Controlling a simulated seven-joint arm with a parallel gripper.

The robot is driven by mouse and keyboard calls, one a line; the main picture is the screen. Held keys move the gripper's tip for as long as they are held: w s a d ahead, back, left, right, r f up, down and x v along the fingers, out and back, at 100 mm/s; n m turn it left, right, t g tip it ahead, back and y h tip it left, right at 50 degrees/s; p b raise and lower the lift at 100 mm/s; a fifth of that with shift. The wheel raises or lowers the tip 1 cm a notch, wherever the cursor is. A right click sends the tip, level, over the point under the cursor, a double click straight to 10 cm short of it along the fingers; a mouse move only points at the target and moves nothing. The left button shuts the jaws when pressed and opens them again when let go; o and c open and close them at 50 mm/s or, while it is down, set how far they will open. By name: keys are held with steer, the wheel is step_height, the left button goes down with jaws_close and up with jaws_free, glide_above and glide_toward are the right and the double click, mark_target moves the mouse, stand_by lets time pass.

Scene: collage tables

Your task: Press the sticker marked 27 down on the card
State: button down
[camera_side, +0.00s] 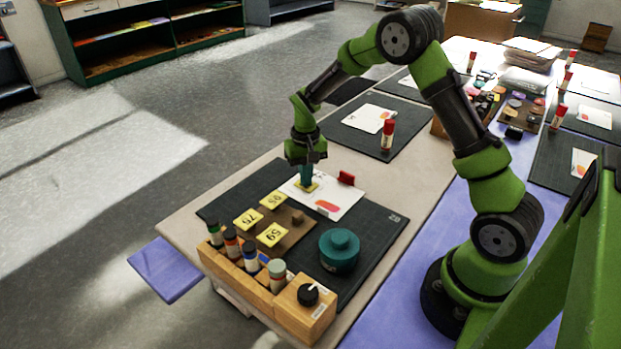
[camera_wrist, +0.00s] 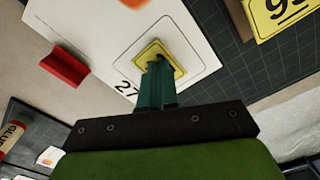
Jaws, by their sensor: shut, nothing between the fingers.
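A white card (camera_side: 335,204) lies on the dark mat; it also shows in the wrist view (camera_wrist: 190,20), with a printed square outline and the number 27 beside it. A yellow sticker (camera_wrist: 178,70) lies inside that outline. My gripper's fingers cover part of it, and I cannot read a number on it. In the side view the sticker (camera_side: 313,187) shows as a yellow patch under the fingertips. My gripper (camera_side: 306,184) is shut and empty, its teal fingertips (camera_wrist: 155,64) at the sticker. Whether they touch it or hover just above I cannot tell.
A red block (camera_side: 346,177) stands at the card's edge. A brown board (camera_side: 295,233) with several yellow numbered stickers lies nearer the camera. A glue stick (camera_side: 387,136) stands behind.

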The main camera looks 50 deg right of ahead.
steer(key=shift+r, duration=3.5)
steer(key=shift+s+f, duration=0.2)
steer(key=shift+f, duration=0.05)
steer(key=s+a+r+t, duration=0.2)
steer(key=s+a+r, duration=0.2)
steer(key=s, duration=0.3)
steer(key=s+a+r+n+t+y, duration=0.1)
steer(key=s+a+r+t, duration=0.1)
steer(key=s+r, duration=0.5)
steer(key=s+a+r+n+t+y, duration=0.1)
steer(key=s+a+r+t, duration=0.2)
steer(key=s+a+r, duration=0.2)
steer(key=shift+s+a+r, duration=0.3)
steer(key=shift+s+r, duration=0.05)
steer(key=shift+s, duration=0.65)
